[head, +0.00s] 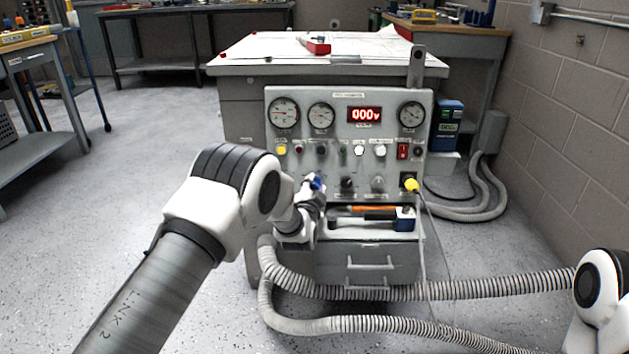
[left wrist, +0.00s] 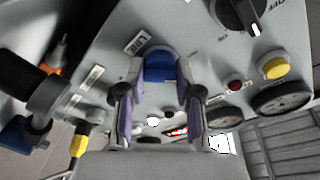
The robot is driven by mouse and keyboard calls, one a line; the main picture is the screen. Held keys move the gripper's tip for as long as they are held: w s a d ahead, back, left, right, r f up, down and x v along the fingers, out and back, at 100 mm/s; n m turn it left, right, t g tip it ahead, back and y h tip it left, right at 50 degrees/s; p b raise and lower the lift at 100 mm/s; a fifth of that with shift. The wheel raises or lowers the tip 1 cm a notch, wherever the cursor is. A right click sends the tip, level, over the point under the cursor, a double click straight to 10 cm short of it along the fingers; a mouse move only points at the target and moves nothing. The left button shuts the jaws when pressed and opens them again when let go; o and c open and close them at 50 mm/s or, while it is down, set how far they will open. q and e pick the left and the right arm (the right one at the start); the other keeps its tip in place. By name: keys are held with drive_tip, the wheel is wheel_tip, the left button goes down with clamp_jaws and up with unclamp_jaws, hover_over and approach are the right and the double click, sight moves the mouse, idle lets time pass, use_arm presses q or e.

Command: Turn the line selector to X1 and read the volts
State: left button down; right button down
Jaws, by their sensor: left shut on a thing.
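The grey panel (head: 335,130) faces me with a red digital display (head: 364,114) that appears to read 000 V. My left gripper (head: 314,190) is at the panel's lower left, shut on a blue knob (head: 318,184). In the left wrist view the blue knob (left wrist: 160,66) sits between the fingers of my left gripper (left wrist: 160,74). A black knob (left wrist: 240,14) with an OFF mark shows at the upper right there. In the head view a black knob (head: 347,183) is right of my gripper. The selector's X1 mark is not legible. My right gripper is out of view.
Three dial gauges, such as the left one (head: 284,112), line the panel top. A yellow plug (head: 411,185) sits at the panel's right. Below is an open tray with an orange-handled tool (head: 372,208). Grey corrugated hoses (head: 400,325) cross the floor in front.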

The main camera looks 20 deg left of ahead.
use_arm(q)
drive_tip(key=shift+r+m+g+h+p, duration=0.1)
drive_tip(key=shift+m+g+h+p, duration=0.2)
drive_tip(key=shift+m+p, duration=1.5)
drive_tip(key=shift+m+b, duration=0.45)
drive_tip(key=shift+m, duration=0.05)
drive_tip(key=c, duration=0.8)
unclamp_jaws()
drive_tip(key=s, duration=0.8)
drive_tip(key=s+d+r, duration=0.1)
drive_tip(key=s, duration=0.3)
drive_tip(key=shift+d, duration=0.1)
